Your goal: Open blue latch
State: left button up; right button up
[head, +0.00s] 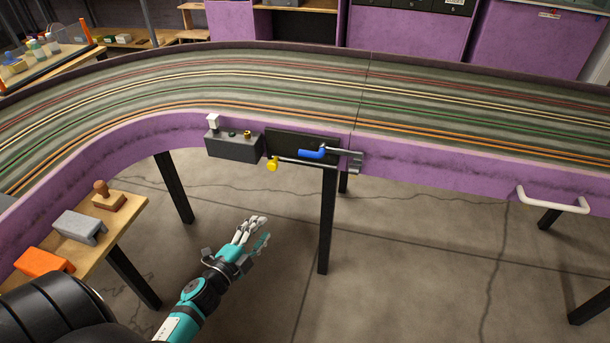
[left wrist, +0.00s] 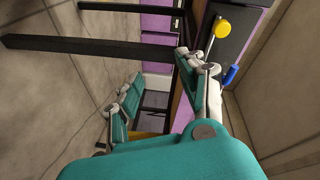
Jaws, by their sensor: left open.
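The blue latch (head: 313,154) is a small blue handle on a dark plate (head: 290,143) on the purple side wall of the track. It also shows in the left wrist view (left wrist: 231,74), partly beside a finger. A metal rod with a yellow knob (head: 272,164) runs just below it; the knob also shows in the left wrist view (left wrist: 222,28). My left gripper (head: 256,235) is open and empty, below and to the left of the latch, apart from it. My right gripper is not in view.
A grey box (head: 234,146) with a white switch sits left of the plate. A black table leg (head: 327,225) stands below the latch. A wooden shelf (head: 110,222) with grey and orange blocks is at left. A white handle (head: 553,202) is at right.

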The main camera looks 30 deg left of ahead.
pick_arm(q)
notch_tip(320, 180, up, 12)
jog(key=d+m+t+h+b, duration=0.2)
jog(key=m+t+h+b, duration=0.1)
jog(key=m, duration=0.4)
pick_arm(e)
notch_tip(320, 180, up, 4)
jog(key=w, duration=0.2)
pick_arm(q)
jog(key=p, duration=0.2)
send_near(305, 151)
jog(key=x, duration=0.6)
jog(key=f+x, duration=0.1)
jog(key=x, duration=0.3)
jog(key=shift+a, duration=0.1)
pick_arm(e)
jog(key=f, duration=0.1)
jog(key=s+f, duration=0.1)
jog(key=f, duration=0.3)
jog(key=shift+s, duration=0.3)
pick_arm(q)
grip_shut()
